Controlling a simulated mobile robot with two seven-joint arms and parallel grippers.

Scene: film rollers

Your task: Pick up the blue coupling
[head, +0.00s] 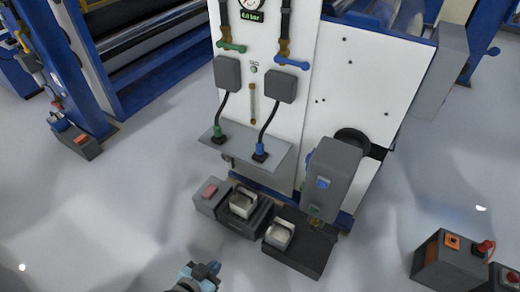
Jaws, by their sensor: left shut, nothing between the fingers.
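The blue coupling (260,149) stands on the right part of a small grey shelf (239,148) on the front of the white machine panel. A black hose rises from it to a grey box (280,86) on the panel. A green coupling (218,133) with its own black hose stands to its left on the same shelf. My left gripper (208,268) is at the bottom of the head view, shut and empty. It is nearer to me than the shelf and well apart from the blue coupling. My right gripper is not in view.
Below the shelf are foot pedals (243,203) and a dark base plate (303,251). A grey unit (331,180) stands right of the shelf. Blue and green valve levers (291,63) are above. A grey control box (448,262) is at lower right.

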